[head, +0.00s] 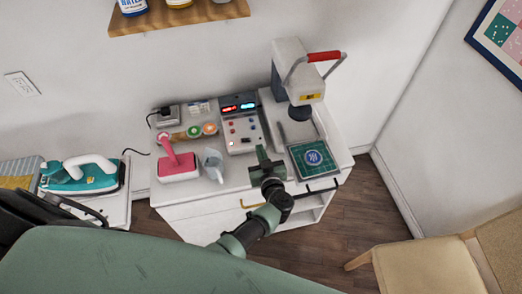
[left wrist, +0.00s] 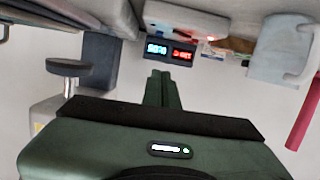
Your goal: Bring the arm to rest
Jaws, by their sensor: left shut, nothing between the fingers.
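My left arm reaches up from the bottom middle of the head view. Its green left gripper (head: 264,160) is shut and empty above the front part of the white cabinet top (head: 238,176). It is in front of the control box (head: 239,125) with lit red and blue displays, and left of the green mat (head: 305,168). In the left wrist view the shut fingers (left wrist: 162,88) point toward the same displays, with nothing held. My right gripper does not show.
A press machine (head: 290,65) with a red handle stands at the back right. A grey jug (head: 212,163) and a pink-handled block (head: 178,168) are left of the gripper. A teal iron (head: 80,175) is further left. A chair (head: 425,265) stands at lower right; floor between is clear.

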